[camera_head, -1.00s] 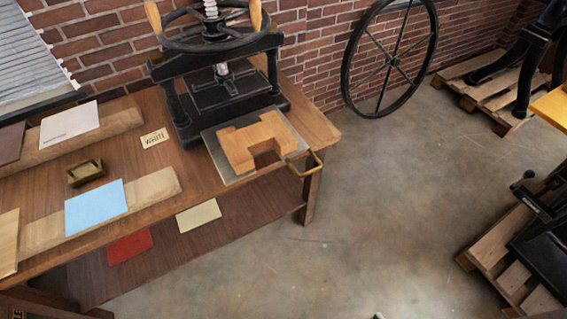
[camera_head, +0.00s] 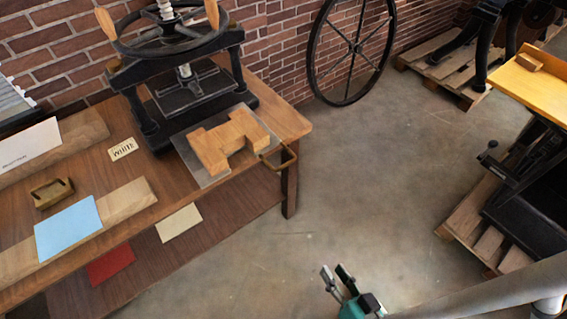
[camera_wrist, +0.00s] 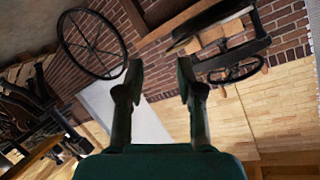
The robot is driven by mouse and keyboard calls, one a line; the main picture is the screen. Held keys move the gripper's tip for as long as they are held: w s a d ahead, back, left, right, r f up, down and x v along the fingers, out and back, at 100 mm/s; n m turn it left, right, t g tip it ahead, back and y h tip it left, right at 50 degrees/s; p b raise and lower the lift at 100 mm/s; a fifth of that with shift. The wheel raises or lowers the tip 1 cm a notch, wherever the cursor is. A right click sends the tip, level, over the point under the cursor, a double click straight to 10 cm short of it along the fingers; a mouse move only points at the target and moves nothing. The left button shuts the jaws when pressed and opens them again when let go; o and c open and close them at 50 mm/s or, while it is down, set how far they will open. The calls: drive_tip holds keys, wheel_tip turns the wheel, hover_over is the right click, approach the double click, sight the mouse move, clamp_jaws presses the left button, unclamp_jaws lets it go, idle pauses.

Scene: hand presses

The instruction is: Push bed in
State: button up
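The black hand press (camera_head: 180,75) stands on the wooden table against the brick wall. Its bed, a grey metal plate (camera_head: 212,180), sticks out in front of the press frame. A wooden block form (camera_head: 230,141) with notches lies on the bed. A brass loop handle (camera_head: 283,158) is at the bed's front right edge, over the table edge. My gripper (camera_head: 338,276) is open and empty, above the floor, to the right of and below the handle. In the wrist view the two fingers (camera_wrist: 158,78) are apart with nothing between them.
The table (camera_head: 298,124) has a "WHITE" label (camera_head: 123,149), a blue sheet (camera_head: 68,228) and a small brass tray (camera_head: 52,192). A large black wheel (camera_head: 352,48) stands by the wall. Pallets with black machines are at the right. The floor between is clear.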

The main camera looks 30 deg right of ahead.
drive_tip(key=w+d+f+m, duration=0.1)
drive_tip(key=w+d+m, duration=0.2)
drive_tip(key=w+m, duration=0.55)
drive_tip(key=t+y, duration=0.1)
drive_tip(key=y, duration=0.2)
approach(286, 163)
drive_tip(key=shift+m, duration=0.35)
drive_tip(key=x, duration=1)
drive_tip(key=shift+f, duration=0.35)
clamp_jaws()
